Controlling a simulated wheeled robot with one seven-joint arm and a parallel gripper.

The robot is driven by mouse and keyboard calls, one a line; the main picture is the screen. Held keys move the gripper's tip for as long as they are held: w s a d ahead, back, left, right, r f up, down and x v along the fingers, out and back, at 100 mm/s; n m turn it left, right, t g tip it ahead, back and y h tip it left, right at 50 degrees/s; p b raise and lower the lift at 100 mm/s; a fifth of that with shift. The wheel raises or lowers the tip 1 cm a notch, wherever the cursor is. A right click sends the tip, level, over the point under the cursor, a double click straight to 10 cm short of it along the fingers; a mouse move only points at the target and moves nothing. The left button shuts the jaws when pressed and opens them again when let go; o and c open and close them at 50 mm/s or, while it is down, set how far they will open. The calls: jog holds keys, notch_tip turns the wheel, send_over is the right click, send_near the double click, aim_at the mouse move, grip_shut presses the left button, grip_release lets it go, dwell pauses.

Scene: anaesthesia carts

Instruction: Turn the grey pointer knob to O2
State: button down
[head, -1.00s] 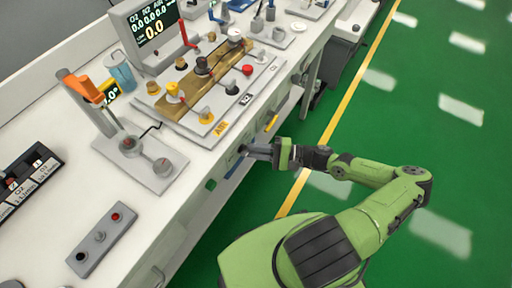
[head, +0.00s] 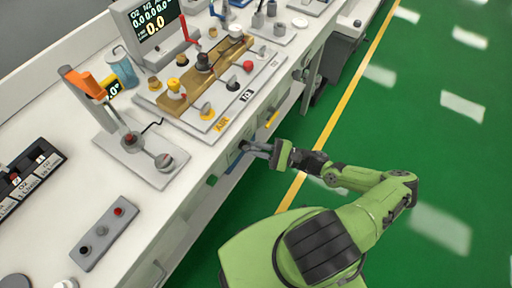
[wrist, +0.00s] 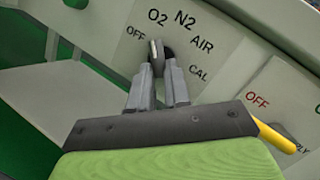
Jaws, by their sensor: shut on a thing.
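The grey pointer knob (wrist: 157,55) is on the bench's front panel in the wrist view, with the printed labels OFF, O2, N2, AIR and CAL around it. My gripper (wrist: 158,74) is shut on the knob, one finger on each side. The knob's visible upper end points up, roughly toward the O2 label (wrist: 157,15); its exact angle is hard to tell because the fingers hide its lower part. In the head view my gripper (head: 246,146) reaches the bench front below the AIR plate, and the knob is hidden there.
A second panel marked OFF (wrist: 257,101) and a yellow handle (wrist: 276,138) lie to the right in the wrist view. The bench top (head: 205,158) above carries a valve board (head: 222,128), a display (head: 152,25) and a button box (head: 103,233). The green floor on the right is clear.

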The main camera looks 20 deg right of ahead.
jog(key=c, duration=1.1)
grip_release()
jog(key=v, duration=1.5)
jog(key=shift+s+d, duration=0.25)
jog(key=shift+d, duration=0.1)
